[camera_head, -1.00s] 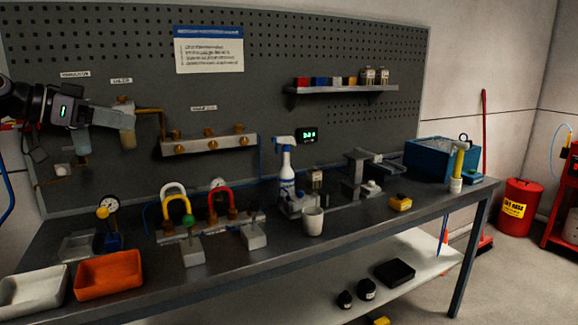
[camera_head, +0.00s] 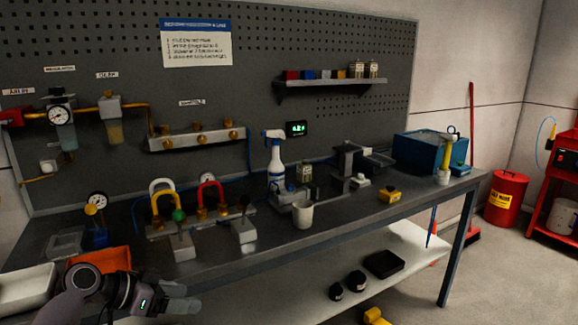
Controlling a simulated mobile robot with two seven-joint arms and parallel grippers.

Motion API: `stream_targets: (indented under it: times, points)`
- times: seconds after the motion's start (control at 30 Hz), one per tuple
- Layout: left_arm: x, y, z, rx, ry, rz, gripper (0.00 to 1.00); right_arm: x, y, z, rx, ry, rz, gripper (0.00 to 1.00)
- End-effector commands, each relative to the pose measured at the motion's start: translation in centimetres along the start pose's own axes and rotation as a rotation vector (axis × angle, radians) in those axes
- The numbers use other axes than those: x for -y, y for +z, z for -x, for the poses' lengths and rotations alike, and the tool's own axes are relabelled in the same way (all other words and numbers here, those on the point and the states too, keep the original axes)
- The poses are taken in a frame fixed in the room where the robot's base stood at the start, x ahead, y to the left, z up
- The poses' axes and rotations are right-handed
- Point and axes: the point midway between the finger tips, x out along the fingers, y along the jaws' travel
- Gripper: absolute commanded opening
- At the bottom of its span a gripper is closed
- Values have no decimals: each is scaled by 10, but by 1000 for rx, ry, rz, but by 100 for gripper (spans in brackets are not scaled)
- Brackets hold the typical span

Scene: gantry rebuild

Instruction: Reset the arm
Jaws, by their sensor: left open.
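My left gripper (camera_head: 182,302) shows at the lower left of the head view, with its arm coming in from the left. Its jaws are open and I see nothing between them. It is in front of the workbench (camera_head: 330,226), near the front edge, and covers part of the orange tray (camera_head: 98,260). My right gripper and arm are not in view.
A white tray (camera_head: 25,290) lies left of the orange one. A pegboard (camera_head: 300,40) rises behind.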

Motion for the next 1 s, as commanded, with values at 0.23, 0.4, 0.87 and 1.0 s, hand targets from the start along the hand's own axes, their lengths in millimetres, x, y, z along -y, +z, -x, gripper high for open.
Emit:
stream_targets:
  times: [0.23, 0.4, 0.87, 1.0]
  points:
    - [85, -7, 19, -61, -462, 75, 68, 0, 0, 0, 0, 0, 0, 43]
    - [132, -29, 55, -191, -767, 40, 68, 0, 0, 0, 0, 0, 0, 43]
    - [129, -35, 77, -409, -1005, -145, 68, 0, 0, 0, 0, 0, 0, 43]
    - [99, 16, 47, -354, -945, -117, 68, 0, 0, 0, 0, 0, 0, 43]
